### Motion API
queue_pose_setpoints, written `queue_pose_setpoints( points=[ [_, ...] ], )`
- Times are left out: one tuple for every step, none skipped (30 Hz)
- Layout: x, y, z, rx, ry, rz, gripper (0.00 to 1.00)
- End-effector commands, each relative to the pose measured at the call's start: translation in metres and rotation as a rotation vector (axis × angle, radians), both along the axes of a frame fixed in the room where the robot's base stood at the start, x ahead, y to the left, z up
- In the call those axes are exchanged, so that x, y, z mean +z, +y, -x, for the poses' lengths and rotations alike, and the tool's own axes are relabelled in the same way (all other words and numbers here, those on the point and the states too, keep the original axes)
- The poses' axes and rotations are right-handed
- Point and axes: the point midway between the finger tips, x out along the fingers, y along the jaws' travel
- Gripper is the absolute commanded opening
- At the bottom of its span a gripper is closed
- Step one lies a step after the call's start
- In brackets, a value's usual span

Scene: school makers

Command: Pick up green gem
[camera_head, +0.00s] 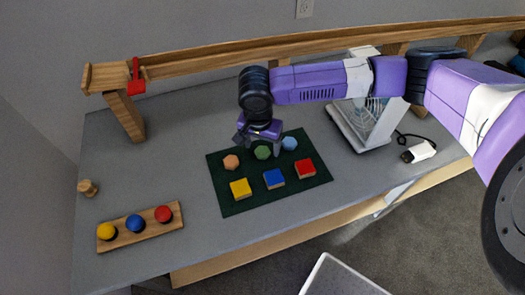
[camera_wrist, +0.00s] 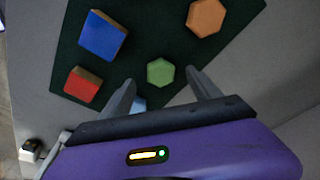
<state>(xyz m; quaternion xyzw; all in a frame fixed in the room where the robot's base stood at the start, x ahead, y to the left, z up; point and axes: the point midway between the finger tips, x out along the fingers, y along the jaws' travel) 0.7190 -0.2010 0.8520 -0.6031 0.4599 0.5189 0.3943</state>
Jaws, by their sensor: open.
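The green gem (camera_head: 263,152) is a small green hexagonal block lying on the dark green mat (camera_head: 243,205), between an orange hexagon and a light blue hexagon. In the wrist view the green gem (camera_wrist: 160,72) shows between my two fingertips, near their tips. My gripper (camera_head: 262,143) is above the mat's back edge, right by the green gem. In the wrist view my gripper (camera_wrist: 158,84) is open, with a finger to either side of the gem and nothing held. I cannot tell how high the fingertips are above the mat.
An orange hexagon (camera_head: 231,162) and a light blue hexagon (camera_head: 289,143) flank the gem closely. Yellow (camera_head: 240,188), blue (camera_head: 274,178) and red (camera_head: 305,168) blocks sit in front. A wooden ball tray (camera_head: 140,237) is at left; a wooden rail (camera_head: 210,55) spans the back.

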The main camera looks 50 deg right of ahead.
Motion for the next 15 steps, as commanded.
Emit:
queue_pose_setpoints(
  points=[
    [-0.007,-0.001,0.000,0.001,0.002,0.002,0.72],
    [-0.011,-0.001,0.000,0.001,0.002,0.001,0.72],
    [-0.015,-0.002,-0.001,0.001,0.001,0.000,0.72],
    [-0.018,-0.002,-0.001,0.001,0.001,0.000,0.72],
    [-0.020,-0.002,-0.001,0.002,0.001,0.000,0.72],
    [-0.022,-0.002,-0.001,0.002,0.001,-0.001,0.72],
    [-0.023,-0.002,-0.001,0.002,0.001,-0.001,0.72],
    [-0.024,-0.003,-0.001,0.002,0.001,-0.001,0.72],
    [-0.024,-0.003,-0.001,0.002,0.001,-0.001,0.72],
    [-0.024,-0.003,-0.001,0.002,0.000,-0.001,0.72],
    [-0.024,-0.003,-0.001,0.002,0.000,-0.001,0.72],
    [-0.024,-0.003,-0.001,0.002,0.000,-0.001,0.72],
    [-0.024,-0.003,-0.001,0.002,0.000,-0.001,0.72],
    [-0.024,-0.002,-0.001,0.002,0.000,-0.001,0.70],
    [-0.024,-0.002,-0.001,0.002,0.000,-0.001,0.62]
  ],
)
